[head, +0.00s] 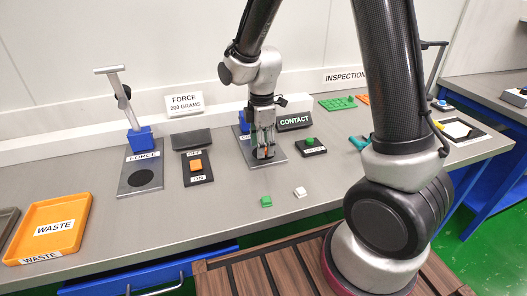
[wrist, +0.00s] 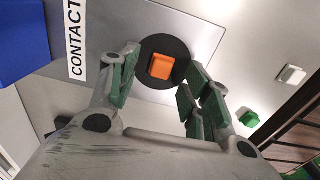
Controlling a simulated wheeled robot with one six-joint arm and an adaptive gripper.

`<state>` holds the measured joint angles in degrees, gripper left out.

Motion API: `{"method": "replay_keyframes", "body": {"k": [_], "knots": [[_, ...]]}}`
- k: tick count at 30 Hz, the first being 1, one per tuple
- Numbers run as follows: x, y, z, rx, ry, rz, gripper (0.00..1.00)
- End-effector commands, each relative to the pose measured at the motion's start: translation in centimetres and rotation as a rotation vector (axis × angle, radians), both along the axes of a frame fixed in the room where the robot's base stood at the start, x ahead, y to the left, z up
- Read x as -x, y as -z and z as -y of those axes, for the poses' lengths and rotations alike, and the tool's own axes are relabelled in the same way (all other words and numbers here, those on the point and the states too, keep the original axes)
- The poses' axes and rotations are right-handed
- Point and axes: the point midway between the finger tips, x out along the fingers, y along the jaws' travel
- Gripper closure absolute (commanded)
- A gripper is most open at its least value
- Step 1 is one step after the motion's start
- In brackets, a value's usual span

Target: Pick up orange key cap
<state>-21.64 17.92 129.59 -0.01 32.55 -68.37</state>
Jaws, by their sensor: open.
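The orange key cap (wrist: 161,66) sits on a round black pad (wrist: 178,46) on the grey contact plate in the wrist view. My gripper (wrist: 164,84) is open, with its green-padded fingers on either side of the cap and apart from it. In the head view my gripper (head: 264,155) points down over the contact plate (head: 252,160), and a little orange of the cap shows between the fingers. The exact height of the fingertips above the plate is hard to tell.
A green cap (head: 266,201) and a white cap (head: 299,192) lie on the bench in front. Left are an orange-switch box (head: 197,167), the force press (head: 140,140) and an orange waste tray (head: 60,208).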

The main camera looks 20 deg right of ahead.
Motion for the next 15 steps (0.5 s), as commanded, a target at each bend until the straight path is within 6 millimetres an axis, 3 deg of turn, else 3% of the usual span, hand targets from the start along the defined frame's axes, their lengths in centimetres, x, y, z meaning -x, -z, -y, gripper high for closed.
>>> {"method": "replay_keyframes", "body": {"k": [9,15], "knots": [[-0.01,0.66,-0.01,0.000,0.001,0.001,0.54],[-0.01,0.65,0.00,0.000,0.001,0.001,0.86]]}}
